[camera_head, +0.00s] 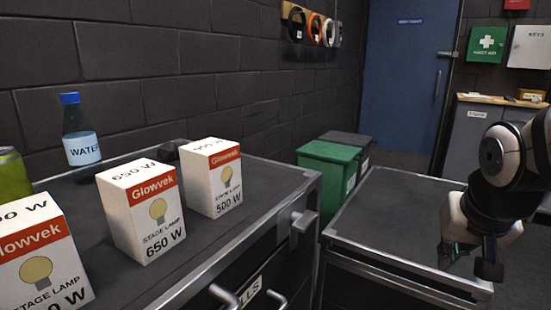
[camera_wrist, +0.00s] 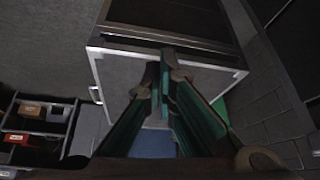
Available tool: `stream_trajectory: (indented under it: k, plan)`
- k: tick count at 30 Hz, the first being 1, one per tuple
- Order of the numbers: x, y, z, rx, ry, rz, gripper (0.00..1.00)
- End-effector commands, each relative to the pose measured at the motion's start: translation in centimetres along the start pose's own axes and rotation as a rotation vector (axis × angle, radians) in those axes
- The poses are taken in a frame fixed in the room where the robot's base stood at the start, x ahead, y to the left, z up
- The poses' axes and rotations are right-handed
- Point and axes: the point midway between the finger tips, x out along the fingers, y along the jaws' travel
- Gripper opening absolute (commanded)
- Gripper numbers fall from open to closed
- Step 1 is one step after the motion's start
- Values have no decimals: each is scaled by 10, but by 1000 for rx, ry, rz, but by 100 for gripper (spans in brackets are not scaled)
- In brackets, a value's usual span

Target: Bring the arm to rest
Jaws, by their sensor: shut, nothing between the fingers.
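My arm is at the right of the head view, bent with its end hanging down. My gripper (camera_head: 468,258) is near the right front corner of the low dark table (camera_head: 395,212). In the wrist view my gripper (camera_wrist: 166,78) shows its two fingers close together at the tips, with nothing between them. The wrist view looks past the fingers toward a grey surface with a pale edge. No object touches the gripper in either view.
Glowvek lamp boxes of 650 W (camera_head: 146,215) and 500 W (camera_head: 212,178) stand on the left bench (camera_head: 240,225), with another box (camera_head: 40,260), a water bottle (camera_head: 80,140) and a green can (camera_head: 12,175). A green bin (camera_head: 325,170) stands behind. The low table's top is clear.

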Motion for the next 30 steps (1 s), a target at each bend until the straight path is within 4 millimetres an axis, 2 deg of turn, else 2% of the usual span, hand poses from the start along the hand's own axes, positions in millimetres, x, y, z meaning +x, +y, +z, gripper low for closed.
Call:
stream_trajectory:
  k: [3, 9, 18, 30]
  plan:
    - [-31, -17, 55, -86, -102, -30, 0]
    - [-70, -27, 140, -222, -269, -66, 0]
    - [-109, -19, 231, -387, -447, -99, 0]
    - [-163, -24, 187, -378, -379, -110, 0]
